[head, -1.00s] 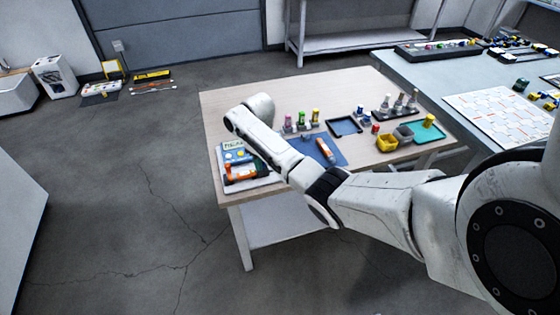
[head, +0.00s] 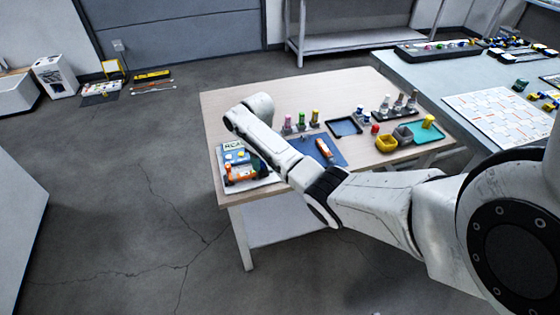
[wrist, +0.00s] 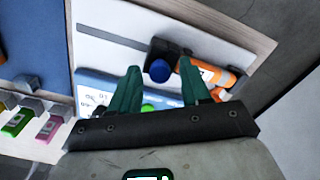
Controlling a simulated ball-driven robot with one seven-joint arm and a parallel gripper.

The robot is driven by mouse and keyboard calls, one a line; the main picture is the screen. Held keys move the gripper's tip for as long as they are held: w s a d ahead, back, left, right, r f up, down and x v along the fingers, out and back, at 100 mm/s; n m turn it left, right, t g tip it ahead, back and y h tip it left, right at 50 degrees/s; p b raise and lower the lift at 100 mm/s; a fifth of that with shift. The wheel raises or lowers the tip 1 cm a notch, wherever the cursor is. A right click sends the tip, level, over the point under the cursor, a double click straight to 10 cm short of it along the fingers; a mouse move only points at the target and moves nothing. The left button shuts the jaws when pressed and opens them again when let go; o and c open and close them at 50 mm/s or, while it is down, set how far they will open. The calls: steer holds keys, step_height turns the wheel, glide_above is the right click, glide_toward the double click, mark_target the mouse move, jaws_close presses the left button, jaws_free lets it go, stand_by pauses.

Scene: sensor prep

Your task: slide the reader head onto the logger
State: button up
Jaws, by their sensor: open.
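In the wrist view an orange cylinder with a white label (wrist: 215,75), which looks like the logger, lies on a white board. A black block with a round blue knob (wrist: 160,70), apparently the reader head, sits at its left end; whether it is around or only against that end cannot be told. My gripper (wrist: 160,67) is open, its green fingers apart on either side of the knob and clear of it.
A light blue panel (wrist: 92,90) with a green button lies under the fingers. A blue mat (head: 335,160) bears another orange and white tube (head: 324,149).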

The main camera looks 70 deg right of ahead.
mark_target(262, 163)
steer(key=shift+r+p, duration=3)
steer(key=shift+r, duration=0.2)
steer(key=s+a+f+n+t+y+b, duration=0.1)
steer(key=s+a+f, duration=0.15)
steer(key=a, duration=1.05)
steer(key=s+a+f+n+b, duration=0.1)
steer(key=a+f, duration=0.3)
steer(key=a, duration=0.8)
steer(key=s+a+r, duration=0.2)
steer(key=s+a, duration=0.1)
steer(key=s, duration=0.6)
steer(key=s+a+r+n+h, duration=0.1)
steer(key=s+a+r, duration=0.1)
steer(key=s, duration=0.7)
steer(key=shift+s+a+r+b, duration=0.35)
steer(key=shift+s+a+r, duration=0.05)
steer(key=shift+a, duration=0.15)
